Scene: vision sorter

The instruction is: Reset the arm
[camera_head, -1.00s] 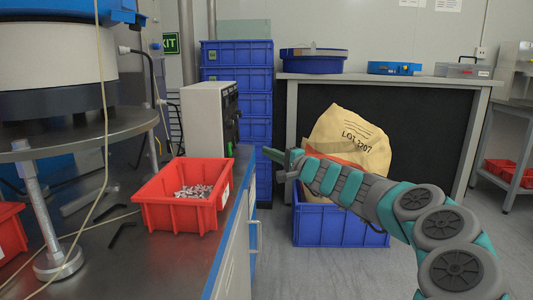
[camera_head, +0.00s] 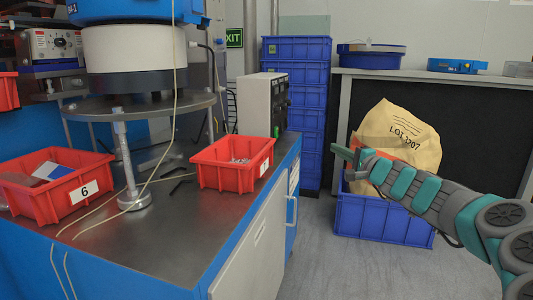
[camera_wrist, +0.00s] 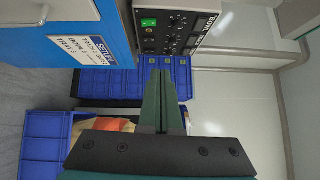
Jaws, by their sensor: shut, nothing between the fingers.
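My arm, grey and teal, reaches in from the lower right in the head view. My gripper (camera_head: 347,152) is at its end, in front of the paper sack and above the floor to the right of the workbench. In the wrist view my gripper (camera_wrist: 161,75) shows its two dark green fingers lying together, with nothing between them. The fingers point toward the stacked blue crates and the grey control box, apart from both.
A red bin (camera_head: 225,178) with small metal parts and a red bin (camera_head: 75,200) labelled 6 stand on the workbench (camera_head: 165,240). A grey control box (camera_head: 263,105) stands behind. Blue crates (camera_head: 297,75) are stacked beyond. A tan sack (camera_head: 400,125) sits in a blue crate (camera_head: 385,220).

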